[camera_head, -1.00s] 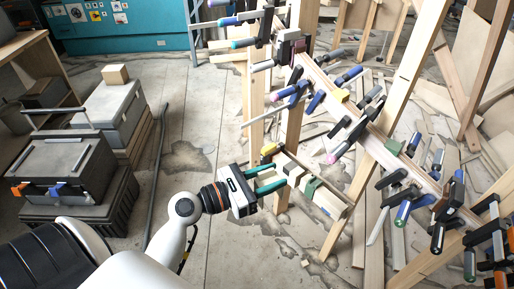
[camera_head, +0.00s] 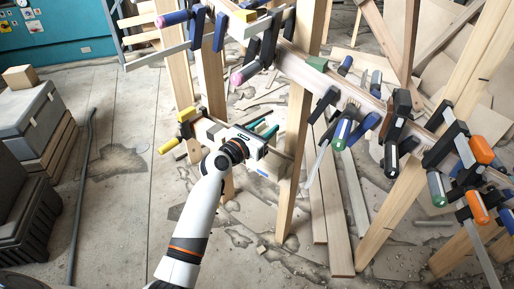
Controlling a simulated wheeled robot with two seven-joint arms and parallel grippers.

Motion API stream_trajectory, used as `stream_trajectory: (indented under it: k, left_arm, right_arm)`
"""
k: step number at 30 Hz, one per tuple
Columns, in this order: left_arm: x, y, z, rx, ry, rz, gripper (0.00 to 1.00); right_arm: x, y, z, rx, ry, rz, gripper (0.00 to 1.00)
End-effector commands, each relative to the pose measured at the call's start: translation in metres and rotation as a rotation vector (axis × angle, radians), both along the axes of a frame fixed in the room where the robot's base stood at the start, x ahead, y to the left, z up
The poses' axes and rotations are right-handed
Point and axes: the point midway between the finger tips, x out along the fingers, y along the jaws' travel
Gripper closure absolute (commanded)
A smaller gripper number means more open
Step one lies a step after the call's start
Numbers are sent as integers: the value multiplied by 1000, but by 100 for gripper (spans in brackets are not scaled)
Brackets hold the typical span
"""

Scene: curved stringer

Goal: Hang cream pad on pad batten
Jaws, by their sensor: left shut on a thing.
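My left gripper (camera_head: 264,130) is in the middle of the head view, its teal fingers pointing away beside the pad batten (camera_head: 206,129). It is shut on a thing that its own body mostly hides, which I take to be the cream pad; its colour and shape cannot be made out. The batten is a pale wooden bar, partly covered by the gripper, with a yellow-handled clamp (camera_head: 184,122) at its left end. Whether the held thing touches the batten cannot be told. My right gripper is not in view.
The curved stringer (camera_head: 292,62) crosses above, carrying several clamps and a green pad (camera_head: 318,64). Wooden posts (camera_head: 294,150) stand close to the gripper. Clamps (camera_head: 470,170) crowd the right. Loose boards lie on the floor; the floor at left centre is mostly clear.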

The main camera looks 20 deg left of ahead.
Motion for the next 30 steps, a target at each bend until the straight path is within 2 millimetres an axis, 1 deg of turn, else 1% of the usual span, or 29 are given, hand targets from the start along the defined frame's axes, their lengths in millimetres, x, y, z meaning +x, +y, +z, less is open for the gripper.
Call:
stream_trajectory:
  k: [1, 3, 7, 13, 20, 23, 29, 30]
  left_arm:
    - [9, 1, -13, 1, -3, 6, 95]
    - [17, 2, -16, 1, -4, 15, 95]
    - [25, 3, -19, -1, -2, 22, 95]
    - [27, 3, -18, 0, 0, 24, 95]
    - [26, 3, -17, -1, 0, 23, 95]
    - [26, 3, -17, -2, 1, 23, 95]
    - [26, 3, -15, -2, 2, 23, 95]
    - [26, 3, -21, -2, 2, 23, 95]
  right_arm:
    - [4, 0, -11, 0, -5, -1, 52]
    - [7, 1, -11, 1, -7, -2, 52]
    - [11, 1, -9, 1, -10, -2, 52]
    - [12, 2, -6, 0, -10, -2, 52]
    - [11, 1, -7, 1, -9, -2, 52]
    - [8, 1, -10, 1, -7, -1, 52]
    - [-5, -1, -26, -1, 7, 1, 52]
    - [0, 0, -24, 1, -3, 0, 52]
